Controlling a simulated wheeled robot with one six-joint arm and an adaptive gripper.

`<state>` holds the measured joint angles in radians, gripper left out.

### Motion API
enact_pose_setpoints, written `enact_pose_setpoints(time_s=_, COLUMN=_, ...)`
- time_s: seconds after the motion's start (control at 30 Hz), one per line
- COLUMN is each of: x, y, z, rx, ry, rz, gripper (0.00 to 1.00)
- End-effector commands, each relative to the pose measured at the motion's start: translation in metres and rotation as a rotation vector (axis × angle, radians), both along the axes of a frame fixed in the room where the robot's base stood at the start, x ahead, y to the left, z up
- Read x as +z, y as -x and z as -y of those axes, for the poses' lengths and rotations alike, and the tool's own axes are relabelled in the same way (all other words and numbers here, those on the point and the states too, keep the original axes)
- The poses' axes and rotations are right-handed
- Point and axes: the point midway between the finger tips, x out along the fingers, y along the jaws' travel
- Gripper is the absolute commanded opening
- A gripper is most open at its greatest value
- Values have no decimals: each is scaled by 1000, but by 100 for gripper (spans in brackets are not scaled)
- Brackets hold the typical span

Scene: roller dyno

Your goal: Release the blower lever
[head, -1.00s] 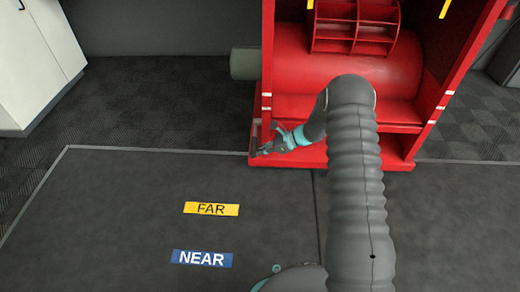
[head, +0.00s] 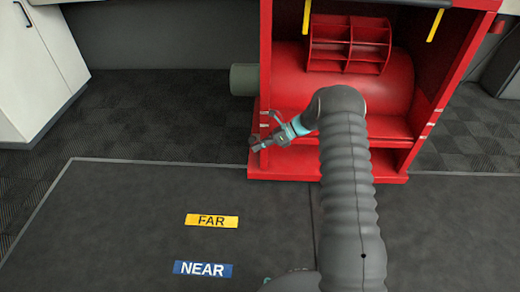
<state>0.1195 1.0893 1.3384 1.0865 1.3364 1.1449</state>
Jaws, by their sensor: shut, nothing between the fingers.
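The red blower housing (head: 344,82) stands at the top right of the head view, with a round drum and a red slatted wheel inside its open frame. My gripper (head: 254,145) is at the lower part of the frame's left post, angled down to the left. Its fingers are shut with nothing between them. I cannot make out the blower lever for certain; small dark parts by the left post overlap with my gripper. Whether my gripper touches the post or a lever cannot be told.
A yellow FAR label (head: 212,221) and a blue NEAR label (head: 203,268) lie on the dark floor mat (head: 120,215). A white cabinet (head: 40,75) stands at left. A grey cylinder (head: 244,79) sits left of the housing. The floor left of the housing is clear.

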Motion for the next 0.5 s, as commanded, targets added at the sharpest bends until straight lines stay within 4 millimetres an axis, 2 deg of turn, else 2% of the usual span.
enact_pose_setpoints(time_s=0.5, x=18, y=-9, z=3, rx=-6, ry=-1, rz=9, gripper=0)
